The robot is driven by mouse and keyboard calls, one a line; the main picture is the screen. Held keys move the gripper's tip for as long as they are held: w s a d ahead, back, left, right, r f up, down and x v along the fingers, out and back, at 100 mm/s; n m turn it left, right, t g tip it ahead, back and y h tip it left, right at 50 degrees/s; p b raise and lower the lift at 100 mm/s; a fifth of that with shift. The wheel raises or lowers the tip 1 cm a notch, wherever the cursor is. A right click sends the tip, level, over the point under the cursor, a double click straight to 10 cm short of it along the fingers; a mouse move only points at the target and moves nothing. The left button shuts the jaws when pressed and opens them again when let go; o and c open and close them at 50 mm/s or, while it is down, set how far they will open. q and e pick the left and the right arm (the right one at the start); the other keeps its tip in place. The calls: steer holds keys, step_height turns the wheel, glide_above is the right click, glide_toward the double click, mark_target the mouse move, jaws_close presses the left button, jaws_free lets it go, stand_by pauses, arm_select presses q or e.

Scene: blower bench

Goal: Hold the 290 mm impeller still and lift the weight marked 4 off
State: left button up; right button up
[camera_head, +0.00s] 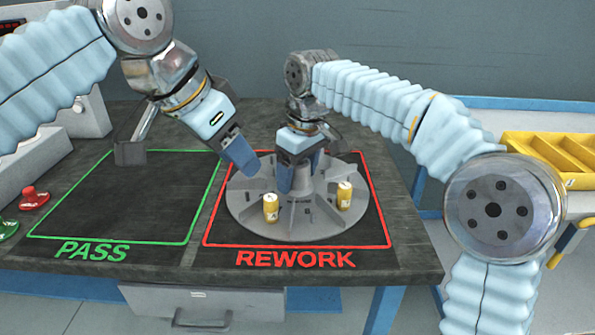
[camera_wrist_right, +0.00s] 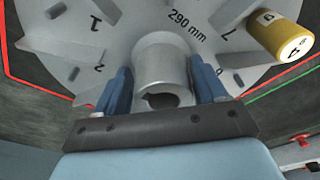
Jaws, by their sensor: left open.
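The grey 290 mm impeller (camera_head: 325,228) lies flat inside the red REWORK outline. Two yellow weights stand on it: one at front left (camera_head: 270,208) and one at right (camera_head: 344,195). In the right wrist view one weight (camera_wrist_right: 280,36) shows a 4; by its place near the green line it matches the front-left one. My right gripper (camera_head: 298,178) points down at the centre; its blue fingers (camera_wrist_right: 163,88) sit against both sides of the impeller's hub. My left gripper (camera_head: 250,168) is open and empty, above the impeller's back-left rim, apart from the weights.
The green PASS outline (camera_head: 120,240) at left is empty. A red button (camera_head: 34,198) and a green button (camera_head: 8,228) stand at the far left. A yellow bin (camera_head: 555,155) sits on the right-hand table. My right forearm spans the back right.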

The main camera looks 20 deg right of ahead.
jaws_close()
steer(key=shift+f, duration=0.15)
stand_by(1.4)
